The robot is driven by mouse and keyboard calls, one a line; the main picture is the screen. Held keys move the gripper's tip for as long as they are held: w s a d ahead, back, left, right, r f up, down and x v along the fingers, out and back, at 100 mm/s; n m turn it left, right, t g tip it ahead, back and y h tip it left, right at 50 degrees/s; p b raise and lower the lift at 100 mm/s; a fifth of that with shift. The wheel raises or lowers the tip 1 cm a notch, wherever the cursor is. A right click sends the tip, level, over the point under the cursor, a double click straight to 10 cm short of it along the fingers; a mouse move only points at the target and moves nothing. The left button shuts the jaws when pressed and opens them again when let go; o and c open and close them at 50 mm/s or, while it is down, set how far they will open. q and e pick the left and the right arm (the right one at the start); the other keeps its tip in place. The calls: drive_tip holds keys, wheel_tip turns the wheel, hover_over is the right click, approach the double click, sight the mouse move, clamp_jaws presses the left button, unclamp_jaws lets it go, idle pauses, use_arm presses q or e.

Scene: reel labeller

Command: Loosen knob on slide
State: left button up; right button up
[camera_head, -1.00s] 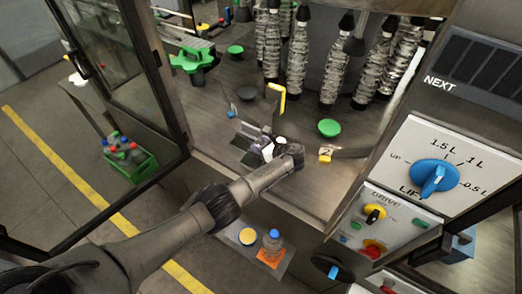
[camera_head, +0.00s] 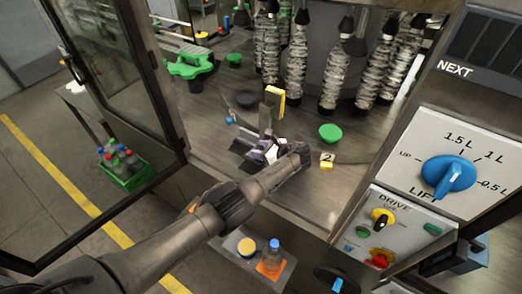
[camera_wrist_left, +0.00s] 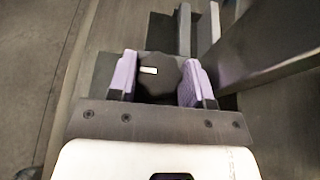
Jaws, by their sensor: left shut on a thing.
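My left gripper (camera_head: 260,150) is inside the machine, low over the metal deck at the slide (camera_head: 265,120). In the left wrist view its two purple fingers (camera_wrist_left: 160,82) stand on either side of a dark, many-sided knob (camera_wrist_left: 160,68) with a small white mark on top. The fingers are shut on the knob. Grey upright plates of the slide (camera_wrist_left: 184,30) show just beyond the knob. In the head view the gripper hides the knob. My right gripper is in neither view.
A yellow plate (camera_head: 275,100) stands behind the slide. A green round knob (camera_head: 330,132) and a yellow tag marked 2 (camera_head: 326,162) are to the right. The open glass door (camera_head: 110,80) is left, the control panel (camera_head: 450,170) right.

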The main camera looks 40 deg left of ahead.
use_arm(q)
drive_tip(key=o, duration=0.9)
drive_tip(key=shift+w+d+r, duration=0.1)
drive_tip(key=shift+d+r, duration=0.1)
drive_tip(key=shift+d, duration=0.3)
drive_tip(key=b+v, duration=0.1)
drive_tip(key=v, duration=1.1)
drive_tip(key=shift+d+r, duration=0.15)
drive_tip(key=shift+d, duration=0.15)
